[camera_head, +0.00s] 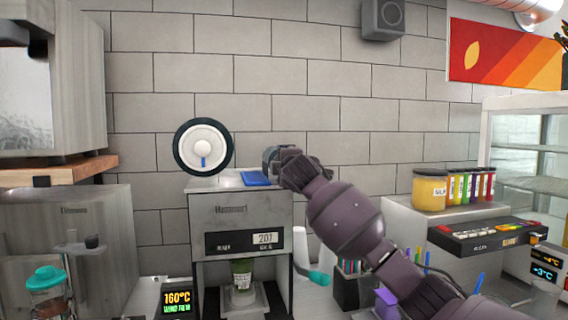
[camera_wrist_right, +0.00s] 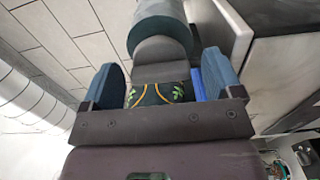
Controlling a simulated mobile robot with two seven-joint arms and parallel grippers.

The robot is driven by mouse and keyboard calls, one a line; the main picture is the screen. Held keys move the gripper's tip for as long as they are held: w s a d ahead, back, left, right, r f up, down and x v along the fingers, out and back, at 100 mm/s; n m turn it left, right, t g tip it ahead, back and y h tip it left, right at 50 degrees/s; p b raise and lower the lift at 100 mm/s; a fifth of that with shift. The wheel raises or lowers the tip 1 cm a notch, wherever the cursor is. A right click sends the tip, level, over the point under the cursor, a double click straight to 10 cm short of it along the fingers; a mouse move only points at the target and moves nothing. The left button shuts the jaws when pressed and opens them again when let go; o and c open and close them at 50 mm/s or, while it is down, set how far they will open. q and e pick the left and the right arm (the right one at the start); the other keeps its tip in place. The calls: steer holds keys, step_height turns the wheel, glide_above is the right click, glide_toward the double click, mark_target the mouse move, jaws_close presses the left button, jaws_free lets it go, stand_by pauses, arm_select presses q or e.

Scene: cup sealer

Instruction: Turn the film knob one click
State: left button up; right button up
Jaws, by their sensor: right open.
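The cup sealer (camera_head: 240,215) stands in the middle of the head view, with a green-topped cup (camera_head: 242,273) inside its bay. A white round disc with a dark rim (camera_head: 203,146) sits at its top left and has a small blue mark low on its face; it looks like the film knob or roll end. My right gripper (camera_head: 272,160) is over the machine's top right, mostly hidden by its wrist. In the right wrist view its fingers (camera_wrist_right: 162,78) are apart. A grey rounded part (camera_wrist_right: 160,50) and a teal cylinder (camera_wrist_right: 163,22) show between and beyond them; contact is unclear. My left gripper is not in view.
A blue pad (camera_head: 255,178) lies on the sealer's top. A yellow jar (camera_head: 429,189) and several coloured tubes stand farther right. A teal-lidded jar (camera_head: 47,280) is at left.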

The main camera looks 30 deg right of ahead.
steer(key=c, duration=0.9)
steer(key=shift+m, duration=0.3)
